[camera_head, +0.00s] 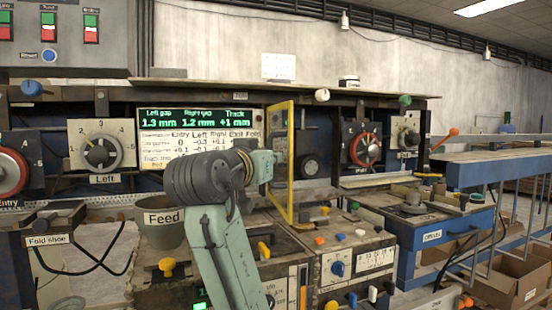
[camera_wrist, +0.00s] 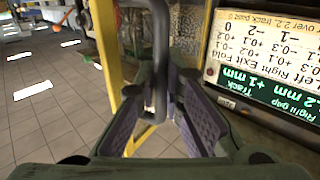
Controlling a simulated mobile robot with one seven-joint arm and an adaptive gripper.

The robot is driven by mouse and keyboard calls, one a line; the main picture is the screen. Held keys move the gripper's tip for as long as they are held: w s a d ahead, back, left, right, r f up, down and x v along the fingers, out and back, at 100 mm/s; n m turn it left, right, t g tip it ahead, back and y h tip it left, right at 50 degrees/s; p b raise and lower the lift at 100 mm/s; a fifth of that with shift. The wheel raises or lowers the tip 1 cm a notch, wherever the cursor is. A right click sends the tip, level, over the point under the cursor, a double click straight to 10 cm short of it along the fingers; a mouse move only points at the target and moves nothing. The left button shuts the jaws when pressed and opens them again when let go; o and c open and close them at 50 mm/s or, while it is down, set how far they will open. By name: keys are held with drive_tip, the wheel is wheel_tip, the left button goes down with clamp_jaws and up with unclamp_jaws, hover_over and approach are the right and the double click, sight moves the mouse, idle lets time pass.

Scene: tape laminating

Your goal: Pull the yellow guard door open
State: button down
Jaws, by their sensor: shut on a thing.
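The yellow guard door (camera_head: 291,150) stands upright at the middle of the machine, seen at a steep angle as a narrow frame. Its yellow post also shows in the wrist view (camera_wrist: 106,50). A dark bar handle (camera_wrist: 161,50) is beside that post. My gripper (camera_wrist: 157,112) is shut on the handle, with a padded finger on each side of it. In the head view my gripper (camera_head: 277,165) is at the door's left side, and my arm partly hides it. The handle is hard to make out there.
The lit gap display (camera_head: 200,120) is left of the door, close to my gripper in the wrist view. A grey Feed bowl (camera_head: 162,228) is left of my arm. A control box with knobs (camera_head: 345,262) stands below right. Open floor (camera_wrist: 50,110) shows in the wrist view.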

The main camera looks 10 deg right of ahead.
drive_tip(key=shift+w+a, duration=0.1)
drive_tip(key=shift+a, duration=0.35)
drive_tip(key=shift+r, duration=0.1)
drive_tip(key=c, duration=2)
unclamp_jaws()
drive_tip(key=shift+o, duration=0.2)
drive_tip(key=v, duration=1.2)
